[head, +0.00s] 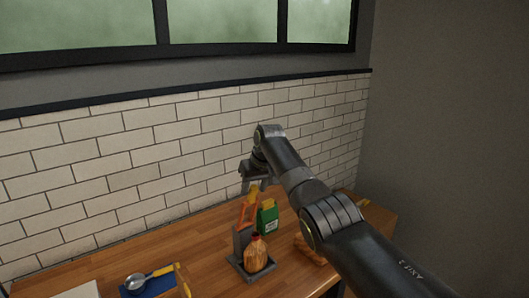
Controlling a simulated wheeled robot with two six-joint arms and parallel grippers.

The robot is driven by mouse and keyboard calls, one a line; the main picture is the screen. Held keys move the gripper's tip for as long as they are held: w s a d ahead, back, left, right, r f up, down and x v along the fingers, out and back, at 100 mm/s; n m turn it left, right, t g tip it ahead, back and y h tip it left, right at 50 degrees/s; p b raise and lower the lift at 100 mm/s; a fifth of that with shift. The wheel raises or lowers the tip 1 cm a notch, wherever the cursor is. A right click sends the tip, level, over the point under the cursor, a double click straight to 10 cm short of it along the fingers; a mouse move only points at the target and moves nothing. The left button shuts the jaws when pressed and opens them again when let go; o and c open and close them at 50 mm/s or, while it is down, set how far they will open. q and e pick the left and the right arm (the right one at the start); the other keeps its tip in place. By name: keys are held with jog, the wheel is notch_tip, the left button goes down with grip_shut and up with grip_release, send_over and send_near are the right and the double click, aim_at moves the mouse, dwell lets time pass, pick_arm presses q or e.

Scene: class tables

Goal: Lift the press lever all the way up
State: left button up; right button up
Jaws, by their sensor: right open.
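The press stands on the wooden table, with a dark grey base (240,267) and an upright post. Its orange lever (247,213) slants upward from the post toward my right gripper. My right gripper (257,187) is open, pointing down at the upper end of the lever. I cannot tell whether it touches the lever. An orange-brown rounded object (256,254) sits on the press base. My left gripper is not in view.
A green box (267,218) stands just behind the press. A brown item (309,249) lies right of it, partly behind my right arm. A blue item (146,284) with a metal round tool and a yellow-handled thing lie at front left. A tiled wall (100,165) closes the back.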

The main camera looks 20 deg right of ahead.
jog(key=b+v, duration=0.5)
jog(key=v, duration=0.9)
jog(key=shift+r, duration=0.35)
jog(key=shift+s, duration=0.1)
